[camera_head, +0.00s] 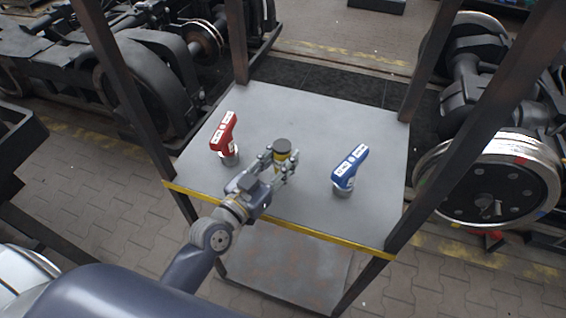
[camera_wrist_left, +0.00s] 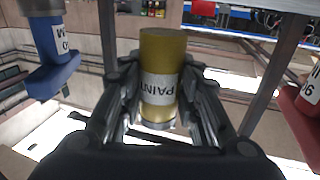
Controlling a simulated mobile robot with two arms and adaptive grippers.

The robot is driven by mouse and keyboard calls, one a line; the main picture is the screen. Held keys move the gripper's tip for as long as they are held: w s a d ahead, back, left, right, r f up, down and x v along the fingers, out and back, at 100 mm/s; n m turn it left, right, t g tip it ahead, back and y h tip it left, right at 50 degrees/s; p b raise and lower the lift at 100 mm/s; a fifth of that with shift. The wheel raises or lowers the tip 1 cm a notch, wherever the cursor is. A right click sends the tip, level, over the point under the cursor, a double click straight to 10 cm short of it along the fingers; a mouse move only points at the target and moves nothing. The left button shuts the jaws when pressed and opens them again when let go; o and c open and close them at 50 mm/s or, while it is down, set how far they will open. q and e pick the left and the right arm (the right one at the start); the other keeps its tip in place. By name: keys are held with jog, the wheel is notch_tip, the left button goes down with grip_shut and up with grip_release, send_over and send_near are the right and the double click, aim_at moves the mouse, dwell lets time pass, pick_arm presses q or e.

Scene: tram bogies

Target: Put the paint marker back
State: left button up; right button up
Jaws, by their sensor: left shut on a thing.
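The paint marker is a yellow cylinder with a dark top (camera_head: 282,155), upright over the grey shelf plate (camera_head: 300,112) between the two tools. In the left wrist view the paint marker (camera_wrist_left: 160,80) stands between the fingers, its white label reading "PAINT". My left gripper (camera_head: 280,168) is shut on it, with a finger on each side; it also shows in the left wrist view (camera_wrist_left: 160,105). Whether the marker's lower end touches the shelf is hidden by the fingers. My right gripper is not in view.
A red-handled tool (camera_head: 224,135) stands left of the marker and a blue-handled tool (camera_head: 349,168) right of it. Dark posts rise at the shelf's corners, and a yellow strip (camera_head: 290,223) marks its front edge. The back of the shelf is clear.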

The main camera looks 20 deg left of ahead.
pick_arm(q)
jog(key=shift+w+d, duration=0.1)
jog(key=shift+w, duration=0.2)
jog(key=shift+f+b, duration=0.3)
jog(key=shift+f, duration=1.5)
jog(key=shift+f, duration=0.15)
jog(key=o, duration=1.1)
